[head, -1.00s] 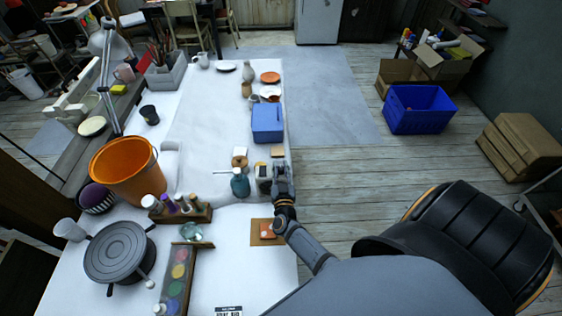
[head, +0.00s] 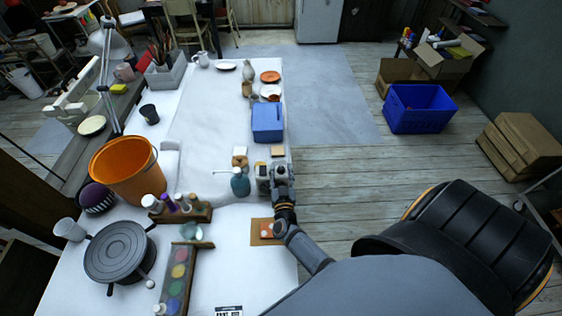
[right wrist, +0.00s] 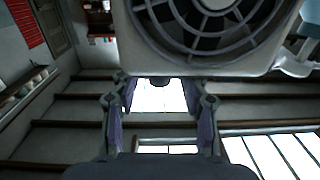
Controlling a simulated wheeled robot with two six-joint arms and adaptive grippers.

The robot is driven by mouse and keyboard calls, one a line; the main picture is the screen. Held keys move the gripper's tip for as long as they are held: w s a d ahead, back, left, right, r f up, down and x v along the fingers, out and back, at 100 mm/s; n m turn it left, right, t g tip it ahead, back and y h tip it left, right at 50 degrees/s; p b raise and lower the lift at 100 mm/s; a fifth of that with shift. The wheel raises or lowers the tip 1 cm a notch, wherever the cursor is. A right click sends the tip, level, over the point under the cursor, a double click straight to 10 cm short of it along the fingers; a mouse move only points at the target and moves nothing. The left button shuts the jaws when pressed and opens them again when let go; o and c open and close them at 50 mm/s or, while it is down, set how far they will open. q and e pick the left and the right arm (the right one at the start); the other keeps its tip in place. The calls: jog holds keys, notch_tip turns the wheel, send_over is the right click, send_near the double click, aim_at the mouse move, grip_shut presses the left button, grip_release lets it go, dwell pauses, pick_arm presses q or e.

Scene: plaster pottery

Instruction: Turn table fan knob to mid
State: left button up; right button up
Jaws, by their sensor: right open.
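The table fan (head: 263,186) is a small pale box near the right edge of the white table, partly hidden by my right gripper (head: 281,170). In the right wrist view the fan's light body and dark round grille (right wrist: 208,22) fill the top. A small dark knob-like part (right wrist: 160,82) sticks out at the edge of its body. My right gripper (right wrist: 160,105) is open, with its two fingers on either side of that part; I cannot tell whether they touch it. The knob's setting cannot be read. My left gripper is not in view.
A teal spray bottle (head: 240,183) stands just left of the fan. A blue box (head: 267,122) lies beyond it, and an orange bucket (head: 127,172) stands at the left. A brown square board (head: 262,238) lies nearer.

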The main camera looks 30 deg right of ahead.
jog(key=v, duration=0.6)
jog(key=shift+s, duration=0.1)
